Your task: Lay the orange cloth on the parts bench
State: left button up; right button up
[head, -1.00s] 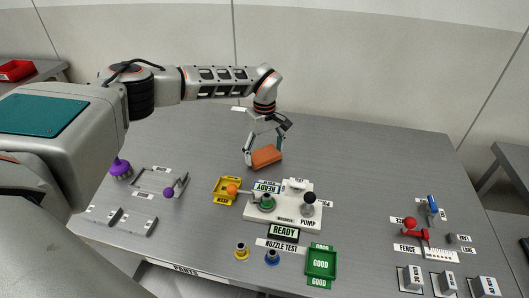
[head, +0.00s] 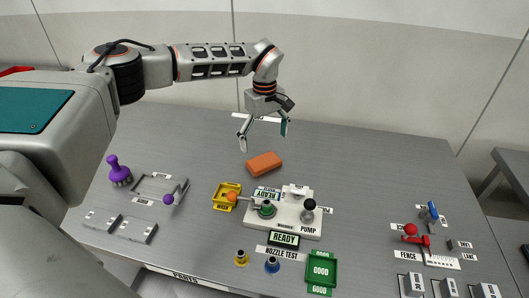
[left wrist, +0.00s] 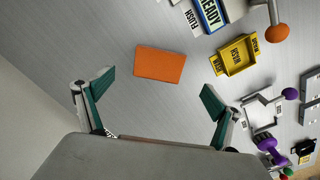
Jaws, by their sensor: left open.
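The orange cloth (head: 264,164) is a folded, block-like piece lying flat on the grey parts bench (head: 350,150), behind the yellow tray. It also shows in the left wrist view (left wrist: 160,64), alone on bare bench. My left gripper (head: 264,138) is open and empty above the cloth, its two fingers spread and apart from it. In the left wrist view the open fingers (left wrist: 155,92) stand on either side, with the cloth beyond their tips. My right gripper is in neither view.
A yellow tray (head: 221,200) and a white pump unit (head: 283,220) stand in front of the cloth. A green GOOD tray (head: 321,268) is nearer the front. A purple-handled tool (head: 119,172) stands at left. Red and blue fence parts (head: 412,238) are at right. The bench's back is clear.

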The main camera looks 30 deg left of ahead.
pick_arm(q)
jog(key=shift+r, duration=2.05)
jog(key=shift+s+f, duration=0.1)
jog(key=shift+s, duration=0.05)
